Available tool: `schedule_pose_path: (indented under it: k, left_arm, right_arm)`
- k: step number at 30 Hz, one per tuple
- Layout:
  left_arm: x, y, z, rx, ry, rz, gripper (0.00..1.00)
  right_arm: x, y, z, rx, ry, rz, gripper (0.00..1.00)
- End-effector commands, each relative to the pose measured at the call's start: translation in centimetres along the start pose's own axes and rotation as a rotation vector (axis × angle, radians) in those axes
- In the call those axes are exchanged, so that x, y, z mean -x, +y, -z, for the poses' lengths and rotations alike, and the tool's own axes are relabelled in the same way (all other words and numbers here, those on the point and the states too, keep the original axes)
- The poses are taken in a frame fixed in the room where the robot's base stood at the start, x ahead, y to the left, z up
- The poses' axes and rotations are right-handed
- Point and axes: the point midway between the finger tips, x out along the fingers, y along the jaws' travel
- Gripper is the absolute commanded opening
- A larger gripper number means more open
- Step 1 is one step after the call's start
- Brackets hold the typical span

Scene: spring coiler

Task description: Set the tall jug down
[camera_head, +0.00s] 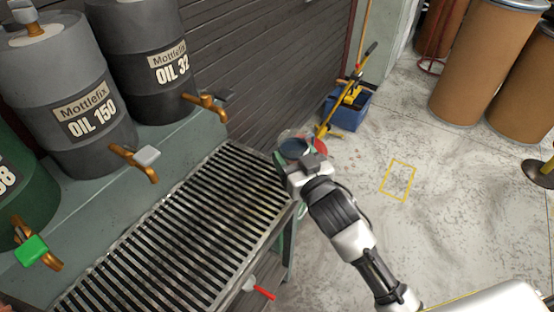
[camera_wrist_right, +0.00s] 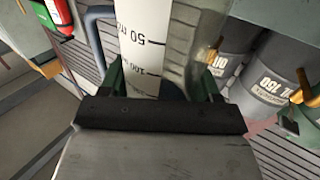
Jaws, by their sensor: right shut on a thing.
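The tall jug (camera_head: 293,148) shows in the head view from above, as a round rim with a dark blue inside, just past the far right corner of the grated stand. In the wrist view the jug (camera_wrist_right: 142,42) is a pale upright body with black measuring marks. My right gripper (camera_head: 289,166) is shut on it; its fingers (camera_wrist_right: 162,85) lie on either side of the jug in the wrist view. The jug's base is hidden in both views, so I cannot tell what is under it. My left gripper is not in view.
The slatted grate (camera_head: 185,225) is bare. Oil drums (camera_head: 75,110) with brass taps stand behind it. A red-handled valve (camera_head: 262,292) is at its front. A blue bucket (camera_head: 347,112) stands by the wall. A yellow outline (camera_head: 398,180) marks clear floor. Brown drums (camera_head: 480,65) stand far right.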

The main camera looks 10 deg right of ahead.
Motion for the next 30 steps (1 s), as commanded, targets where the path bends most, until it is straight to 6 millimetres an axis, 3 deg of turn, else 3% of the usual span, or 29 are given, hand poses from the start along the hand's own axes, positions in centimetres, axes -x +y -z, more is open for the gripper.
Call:
schedule_pose_path:
  k: [9, 18, 23, 30]
  left_arm:
    - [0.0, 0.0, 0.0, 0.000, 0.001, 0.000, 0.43]
    - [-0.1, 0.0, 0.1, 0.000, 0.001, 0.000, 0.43]
    - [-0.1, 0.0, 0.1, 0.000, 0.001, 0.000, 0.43]
    - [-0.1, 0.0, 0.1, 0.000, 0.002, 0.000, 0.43]
  right_arm:
    - [4.3, 3.2, 3.2, 0.002, 0.001, 0.001, 0.31]
    - [5.8, 4.3, 4.3, -0.001, 0.001, 0.001, 0.31]
    - [6.2, 4.1, 3.9, -0.010, 0.003, -0.007, 0.31]
    - [9.2, 2.8, 0.8, -0.037, 0.017, -0.081, 0.31]
